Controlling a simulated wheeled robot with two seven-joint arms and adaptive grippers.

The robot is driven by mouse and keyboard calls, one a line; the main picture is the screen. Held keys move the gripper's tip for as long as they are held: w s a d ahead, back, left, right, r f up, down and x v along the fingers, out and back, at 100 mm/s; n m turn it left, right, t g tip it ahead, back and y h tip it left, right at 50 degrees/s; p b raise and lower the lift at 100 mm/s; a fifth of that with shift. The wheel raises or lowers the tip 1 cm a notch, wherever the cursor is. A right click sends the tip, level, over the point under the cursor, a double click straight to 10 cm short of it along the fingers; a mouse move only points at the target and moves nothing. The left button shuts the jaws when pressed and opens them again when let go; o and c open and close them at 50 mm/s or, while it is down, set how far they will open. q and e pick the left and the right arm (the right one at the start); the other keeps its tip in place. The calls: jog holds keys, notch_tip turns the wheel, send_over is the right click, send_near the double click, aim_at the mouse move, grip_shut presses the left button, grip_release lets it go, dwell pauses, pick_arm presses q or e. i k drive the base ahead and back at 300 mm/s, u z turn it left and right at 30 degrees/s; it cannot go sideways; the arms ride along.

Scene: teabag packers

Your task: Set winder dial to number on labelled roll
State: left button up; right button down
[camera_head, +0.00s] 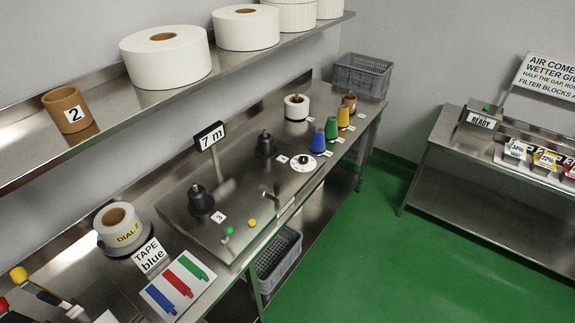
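The labelled roll (121,228) is a cream roll with a brown core, lying on the bench at left. Its label reads DIAL followed by a digit that looks like 2, partly turned away. The winder (225,215) is a steel plate with two black spindles and a "7 m" sign (210,136). The dial (296,166) is a white disc with a black knob at the plate's far right end. Its markings and pointer are too small to read. Neither of my grippers is in view.
A "TAPE blue" card (150,256) and a colour card (178,284) lie at the front left. Blue, green and yellow cones (332,128) stand beyond the dial. A shelf (110,125) with large white rolls overhangs the back. A grey crate (362,75) stands at the far end.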

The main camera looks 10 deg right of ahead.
aim_at(303, 160)
jog(key=u, duration=2.9)
jog(key=k, duration=0.8)
jog(key=z, duration=1.5)
